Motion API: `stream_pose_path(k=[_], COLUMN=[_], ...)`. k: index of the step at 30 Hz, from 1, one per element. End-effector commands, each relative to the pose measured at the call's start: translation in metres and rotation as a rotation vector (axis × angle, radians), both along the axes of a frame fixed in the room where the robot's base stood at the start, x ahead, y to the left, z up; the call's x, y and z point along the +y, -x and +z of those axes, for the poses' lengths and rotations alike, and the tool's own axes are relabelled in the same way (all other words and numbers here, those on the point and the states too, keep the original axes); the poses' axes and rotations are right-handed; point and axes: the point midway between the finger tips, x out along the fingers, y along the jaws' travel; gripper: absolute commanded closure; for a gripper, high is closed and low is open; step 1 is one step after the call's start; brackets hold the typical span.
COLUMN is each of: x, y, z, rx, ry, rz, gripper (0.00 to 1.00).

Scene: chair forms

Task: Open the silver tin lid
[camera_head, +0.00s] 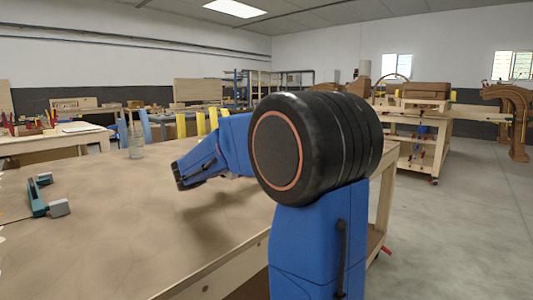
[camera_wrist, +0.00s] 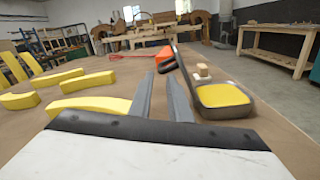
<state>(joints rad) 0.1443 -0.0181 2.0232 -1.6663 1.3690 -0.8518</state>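In the wrist view, a grey tin (camera_wrist: 224,108) with rounded corners and a yellow inside sits on the table to the right of my gripper. A thin dark panel (camera_wrist: 184,72), apparently its lid seen nearly edge-on, stands steeply up at the tin's left side. My gripper (camera_wrist: 161,78) shows two grey fingers with a gap between them and nothing in it. The right finger is close to the panel's left side; I cannot tell whether they touch. In the head view my own arm hides the tin, and the fingers cannot be made out.
Several yellow curved pieces (camera_wrist: 90,106) lie to the left in the wrist view. An orange object (camera_wrist: 164,54), a red-handled tool (camera_wrist: 130,56) and a small wooden block (camera_wrist: 202,71) lie farther back. In the head view, a teal clamp (camera_head: 38,197) and a glass jar (camera_head: 136,142) are on the table.

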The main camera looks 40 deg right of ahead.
Motion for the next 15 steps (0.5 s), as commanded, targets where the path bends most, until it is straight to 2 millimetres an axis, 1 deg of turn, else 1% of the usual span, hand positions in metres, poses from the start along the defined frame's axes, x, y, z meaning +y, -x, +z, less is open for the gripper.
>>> stream_pose_path(k=[1,9,15], x=[-0.009,-0.049,-0.072], y=[0.0,-0.003,-0.006], z=[0.0,-0.001,0.0], rx=[0.0,0.001,0.0], ry=[0.0,-0.001,0.0], rz=[-0.004,-0.003,-0.001], gripper=[0.83,0.83,0.83])
